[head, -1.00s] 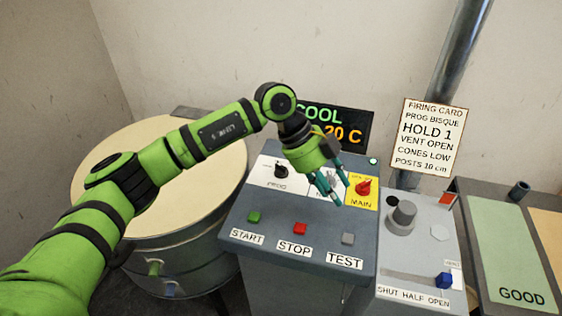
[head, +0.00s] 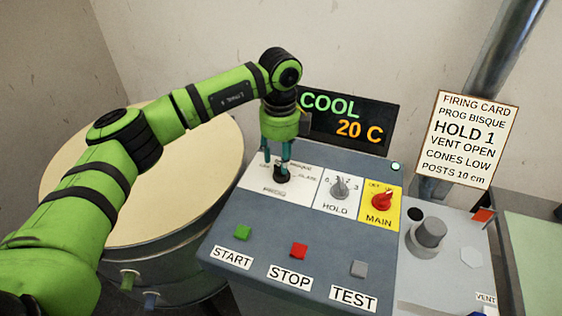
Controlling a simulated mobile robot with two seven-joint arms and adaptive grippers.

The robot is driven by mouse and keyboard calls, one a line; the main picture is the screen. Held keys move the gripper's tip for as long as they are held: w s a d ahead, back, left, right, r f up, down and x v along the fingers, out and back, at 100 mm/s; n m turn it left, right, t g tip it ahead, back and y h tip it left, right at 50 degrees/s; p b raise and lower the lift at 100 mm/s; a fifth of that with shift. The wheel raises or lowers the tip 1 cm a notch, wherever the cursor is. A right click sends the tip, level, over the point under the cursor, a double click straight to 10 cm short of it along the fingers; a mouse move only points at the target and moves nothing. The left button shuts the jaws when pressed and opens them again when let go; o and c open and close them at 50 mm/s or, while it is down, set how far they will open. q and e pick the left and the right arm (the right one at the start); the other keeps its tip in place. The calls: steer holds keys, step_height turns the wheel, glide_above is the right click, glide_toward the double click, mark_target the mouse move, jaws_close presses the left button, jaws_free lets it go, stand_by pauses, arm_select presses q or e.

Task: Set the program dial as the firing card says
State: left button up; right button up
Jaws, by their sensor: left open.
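The program dial (head: 281,176) is a black knob on a white plate marked PROG, at the left of the sloped grey control panel (head: 225,212). My left gripper (head: 278,158) is directly above it, pointing down, with its teal fingers open around or just over the knob; I cannot tell if they touch it. The fingers hide part of the dial's lettering, and its setting cannot be read. The firing card (head: 474,138) at the right reads PROG BISQUE, HOLD 1, VENT OPEN, CONES LOW, POSTS 10 cm. My right gripper is not in view.
A grey HOLD dial (head: 340,187) and a red MAIN switch (head: 381,200) sit right of the program dial. START (head: 243,232), STOP (head: 298,250) and TEST (head: 358,268) buttons are in front. The display (head: 345,118) behind reads COOL 20 C. A round kiln (head: 150,200) stands left.

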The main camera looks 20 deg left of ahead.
mark_target(280, 169)
arm_select(q)
step_height(280, 169, down, 3)
steer(key=shift+f+p, duration=0.2)
steer(key=shift+p, duration=0.2)
steer(key=shift+w, duration=0.1)
steer(key=shift+c, duration=0.8)
steer(key=c, duration=0.7)
jaws_close()
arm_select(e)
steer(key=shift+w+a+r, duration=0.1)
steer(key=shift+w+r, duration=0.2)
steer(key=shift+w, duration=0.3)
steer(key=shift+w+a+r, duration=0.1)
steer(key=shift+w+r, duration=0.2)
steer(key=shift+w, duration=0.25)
